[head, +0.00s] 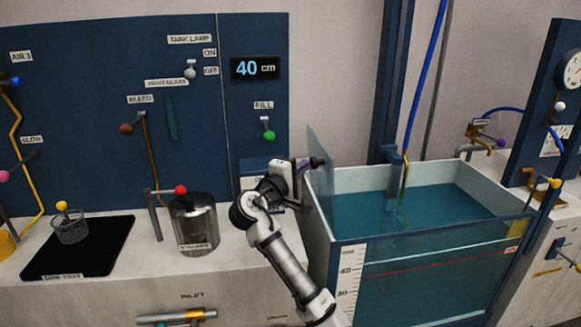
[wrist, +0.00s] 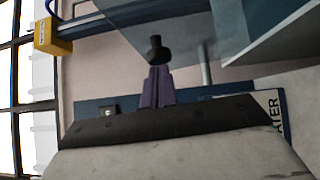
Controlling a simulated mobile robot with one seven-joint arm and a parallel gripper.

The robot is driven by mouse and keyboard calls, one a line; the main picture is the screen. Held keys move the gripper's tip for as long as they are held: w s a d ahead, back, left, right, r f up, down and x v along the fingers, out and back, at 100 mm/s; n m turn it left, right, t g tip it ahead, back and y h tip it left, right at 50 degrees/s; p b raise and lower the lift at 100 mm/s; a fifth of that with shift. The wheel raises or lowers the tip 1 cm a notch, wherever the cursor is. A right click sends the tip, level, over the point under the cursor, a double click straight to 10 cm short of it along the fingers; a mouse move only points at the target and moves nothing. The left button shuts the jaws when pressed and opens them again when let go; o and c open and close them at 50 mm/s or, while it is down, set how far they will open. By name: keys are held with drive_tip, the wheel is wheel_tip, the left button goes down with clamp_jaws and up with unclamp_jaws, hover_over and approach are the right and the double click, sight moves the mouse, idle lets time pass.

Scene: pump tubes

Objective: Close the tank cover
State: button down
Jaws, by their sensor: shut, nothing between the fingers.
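The tank (head: 345,240) stands at the right of the head view, holding blue water. Its cover (head: 319,185) is a translucent panel standing upright at the tank's left edge, so the top is open. The cover's black knob (head: 318,162) points left, towards my arm. My gripper (head: 304,163) is shut with nothing between its purple fingers, just left of the knob. In the wrist view the fingertips (wrist: 158,70) lie right at the knob (wrist: 157,50), with the cover (wrist: 185,28) behind it. I cannot tell whether they touch.
A blue panel (head: 90,80) with labelled valves and a 40 cm display (head: 255,68) stands behind the counter. A metal strainer pot (head: 197,228) and a black drip tray (head: 100,255) are to the left. A blue hose (head: 424,80) hangs into the tank.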

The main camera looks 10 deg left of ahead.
drive_tip(key=shift+d, duration=0.1)
idle(0.3)
drive_tip(key=shift+w+d+r+m+g+p, duration=0.2)
drive_tip(key=shift+d+r+m+g+p, duration=0.2)
drive_tip(key=shift+d, duration=0.2)
drive_tip(key=w+d+f+m+g+y+p, duration=0.1)
drive_tip(key=w+d, duration=0.1)
drive_tip(key=d, duration=0.7)
drive_tip(key=w+d+f+m+p, duration=0.1)
drive_tip(key=w+d, duration=0.2)
drive_tip(key=d, duration=0.6)
drive_tip(key=w+d+f+m+g+y, duration=0.2)
drive_tip(key=d+f, duration=0.6)
drive_tip(key=f, duration=0.4)
drive_tip(key=shift+d+f, duration=0.15)
drive_tip(key=shift+d, duration=0.05)
